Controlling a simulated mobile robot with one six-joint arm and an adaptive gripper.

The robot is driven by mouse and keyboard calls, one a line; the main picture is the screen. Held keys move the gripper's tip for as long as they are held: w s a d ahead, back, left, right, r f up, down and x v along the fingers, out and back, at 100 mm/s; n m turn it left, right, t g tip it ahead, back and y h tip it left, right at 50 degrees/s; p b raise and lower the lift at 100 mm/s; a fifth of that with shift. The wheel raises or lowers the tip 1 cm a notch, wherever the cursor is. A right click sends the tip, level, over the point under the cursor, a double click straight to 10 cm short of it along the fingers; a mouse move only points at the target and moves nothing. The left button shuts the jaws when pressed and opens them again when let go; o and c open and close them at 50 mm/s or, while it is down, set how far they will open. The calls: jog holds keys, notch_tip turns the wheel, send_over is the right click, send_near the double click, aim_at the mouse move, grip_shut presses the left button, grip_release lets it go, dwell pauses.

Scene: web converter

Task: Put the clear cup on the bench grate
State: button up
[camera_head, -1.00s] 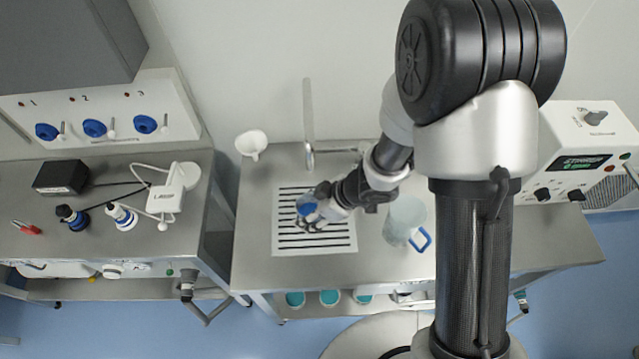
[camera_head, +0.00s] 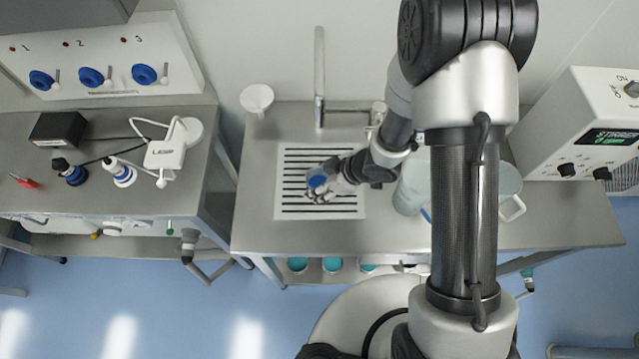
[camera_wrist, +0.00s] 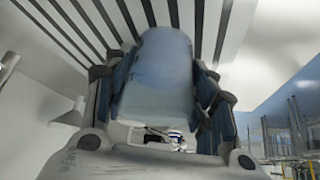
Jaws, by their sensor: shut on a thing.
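The clear cup (camera_wrist: 158,75) is between the fingers of my gripper (camera_wrist: 155,95) in the wrist view, and the jaws are shut on it. In the head view the cup (camera_head: 316,178) shows as a small bluish shape at the tips of my gripper (camera_head: 322,188), partly hidden by the fingers. Both are over the middle of the bench grate (camera_head: 290,208), a white plate with dark slots. The grate's slots also show in the wrist view (camera_wrist: 105,25). I cannot tell whether the cup touches the grate.
A jug (camera_head: 408,190) stands right of the grate, with another clear vessel (camera_head: 510,185) partly behind my arm. A white funnel (camera_head: 257,98) and a tap (camera_head: 319,75) are at the back. A control box (camera_head: 580,130) is at the right. The bench front is clear.

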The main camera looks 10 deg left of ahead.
jog(key=shift+r, duration=0.1)
jog(key=o, duration=1.2)
jog(key=shift+o, duration=0.2)
jog(key=shift+r, duration=0.15)
jog(key=p+v, duration=0.5)
jog(key=v, duration=0.7)
